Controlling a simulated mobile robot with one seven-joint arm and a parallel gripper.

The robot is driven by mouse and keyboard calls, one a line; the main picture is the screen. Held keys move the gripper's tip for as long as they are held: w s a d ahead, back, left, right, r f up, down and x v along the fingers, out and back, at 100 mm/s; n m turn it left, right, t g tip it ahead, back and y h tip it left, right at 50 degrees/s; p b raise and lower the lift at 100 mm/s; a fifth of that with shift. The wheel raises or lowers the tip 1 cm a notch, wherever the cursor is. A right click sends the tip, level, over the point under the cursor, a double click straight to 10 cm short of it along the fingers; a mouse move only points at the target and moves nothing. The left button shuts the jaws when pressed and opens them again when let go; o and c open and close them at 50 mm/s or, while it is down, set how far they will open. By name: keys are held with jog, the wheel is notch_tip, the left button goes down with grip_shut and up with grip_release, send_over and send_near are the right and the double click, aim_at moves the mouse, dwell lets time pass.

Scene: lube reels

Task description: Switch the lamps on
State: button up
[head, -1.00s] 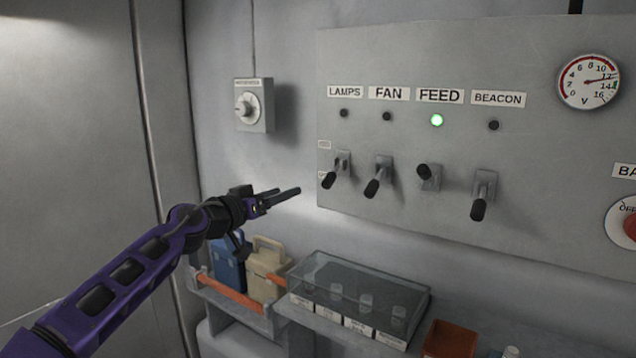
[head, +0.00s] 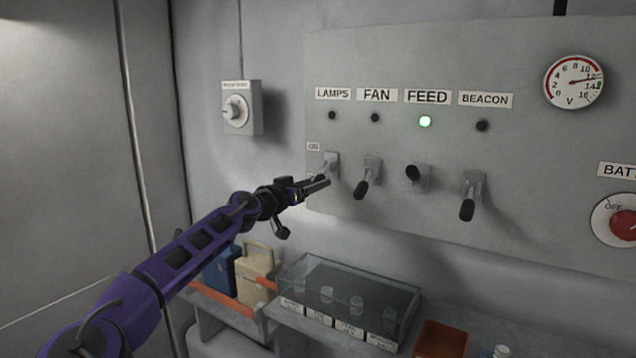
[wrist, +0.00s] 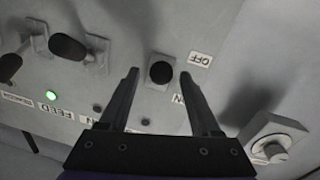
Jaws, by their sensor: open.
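The lamps switch (head: 331,160) is the leftmost on the grey panel, under the LAMPS label (head: 332,94). Its indicator (head: 332,115) is dark. My gripper (head: 322,183) is in front of this switch and hides much of its lever. In the wrist view the round black end of the lamps lever (wrist: 161,72) shows between the two spread fingers of my gripper (wrist: 160,75), with an OFF label (wrist: 200,59) beside it. My gripper is open; I cannot tell whether a finger touches the lever.
The fan lever (head: 361,188) and beacon lever (head: 467,209) point down. The feed lever (head: 413,172) is up and its indicator (head: 425,121) glows green. A rotary knob box (head: 241,108) is on the wall at left. A clear-lidded case (head: 345,290) sits below the panel.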

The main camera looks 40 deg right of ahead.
jog(key=shift+x, duration=1.2)
grip_shut()
dwell(0.6)
